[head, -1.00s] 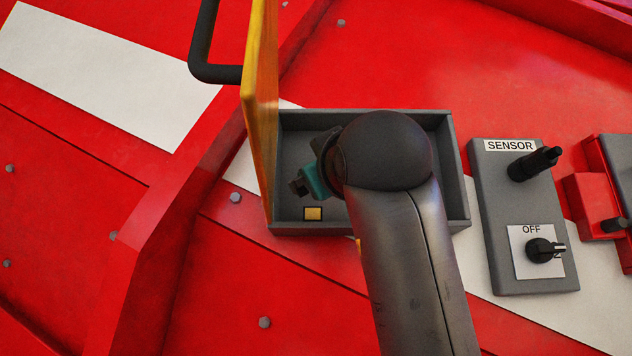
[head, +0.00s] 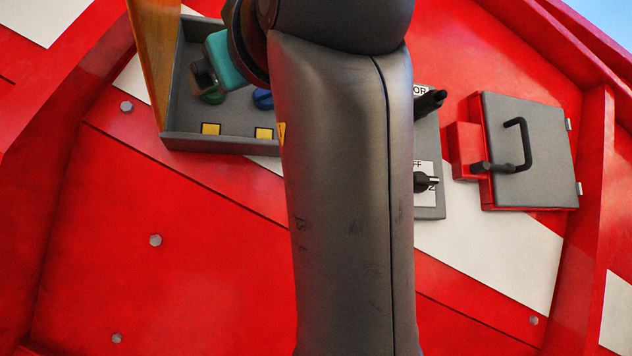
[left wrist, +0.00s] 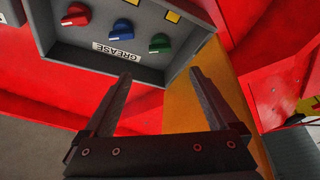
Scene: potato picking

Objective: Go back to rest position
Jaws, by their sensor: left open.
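My left arm crosses the middle of the head view and hides part of the grey control box (head: 190,143) at the upper left. My left gripper (head: 203,78) appears small and partly hidden in front of the box. In the left wrist view, its two dark fingers (left wrist: 161,75) are apart with nothing between them. That view shows the box's red knob (left wrist: 76,14), blue knob (left wrist: 122,26) and green knob (left wrist: 160,43), beyond the fingertips. In the head view, the green knob (head: 213,96) and blue knob (head: 262,99) show partly. My right gripper is not in view.
The box's yellow door (head: 155,55) stands open on its left; it also shows close to the fingers in the left wrist view (left wrist: 190,103). A sensor switch panel (head: 430,205) and a grey cover with a black handle (head: 545,165) are to the right. The lower left red panel is clear.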

